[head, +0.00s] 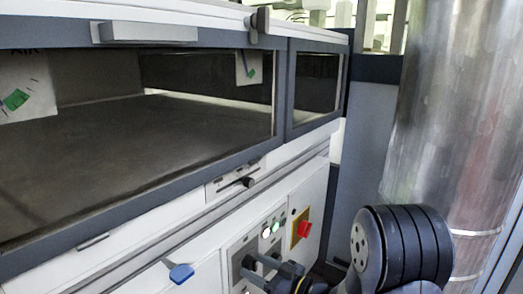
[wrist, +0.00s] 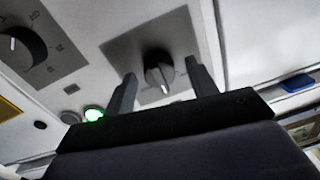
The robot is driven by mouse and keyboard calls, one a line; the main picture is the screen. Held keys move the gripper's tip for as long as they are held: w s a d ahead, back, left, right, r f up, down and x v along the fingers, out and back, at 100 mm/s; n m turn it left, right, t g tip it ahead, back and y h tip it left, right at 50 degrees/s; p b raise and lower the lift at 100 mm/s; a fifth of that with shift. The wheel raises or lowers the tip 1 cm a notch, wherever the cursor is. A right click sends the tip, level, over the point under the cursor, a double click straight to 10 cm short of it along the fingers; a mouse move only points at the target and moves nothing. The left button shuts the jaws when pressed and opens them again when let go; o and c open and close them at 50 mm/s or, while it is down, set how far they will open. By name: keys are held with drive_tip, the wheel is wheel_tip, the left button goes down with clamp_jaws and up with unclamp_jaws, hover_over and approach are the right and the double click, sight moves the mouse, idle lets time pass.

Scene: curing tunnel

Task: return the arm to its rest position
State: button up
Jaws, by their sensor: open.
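In the wrist view my gripper (wrist: 160,70) is open, its two dark fingers apart and pointing at a white control panel. A dark rotary knob (wrist: 159,74) on a grey plate shows between the fingertips. I see no contact with it, but the depth gap is hard to judge. Nothing is held. In the head view my arm (head: 405,245) reaches in at the lower right, its far end close to the cabinet's control panel (head: 235,250).
A second knob (wrist: 24,46) and a lit green lamp (wrist: 94,114) are near the gripper. A red switch (head: 303,228) and a blue handle (head: 181,273) flank the panel. The curing tunnel (head: 150,150) stands left; a shiny metal cylinder (head: 440,110) rises right.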

drive_tip(key=shift+r+m+p, duration=0.1)
drive_tip(key=shift+m+p, duration=0.2)
drive_tip(key=shift+s+d+m+p, duration=0.2)
drive_tip(key=shift+m+p, duration=0.1)
drive_tip(key=shift+p, duration=0.1)
drive_tip(key=p+v, duration=0.1)
drive_tip(key=v, duration=0.9)
drive_tip(key=b+x, duration=0.1)
drive_tip(key=x, duration=0.9)
drive_tip(key=shift+w+a+f+b, duration=0.1)
drive_tip(key=shift+a+f+b, duration=0.15)
drive_tip(key=shift+b, duration=0.1)
drive_tip(key=s+d+b, duration=0.1)
drive_tip(key=s+d, duration=0.4)
drive_tip(key=d, duration=0.4)
drive_tip(key=s+d+n+t+h+b, duration=0.1)
drive_tip(key=s+d, duration=0.4)
drive_tip(key=d, duration=0.4)
drive_tip(key=shift+d+f+b, duration=0.25)
drive_tip(key=shift+f+b, duration=0.1)
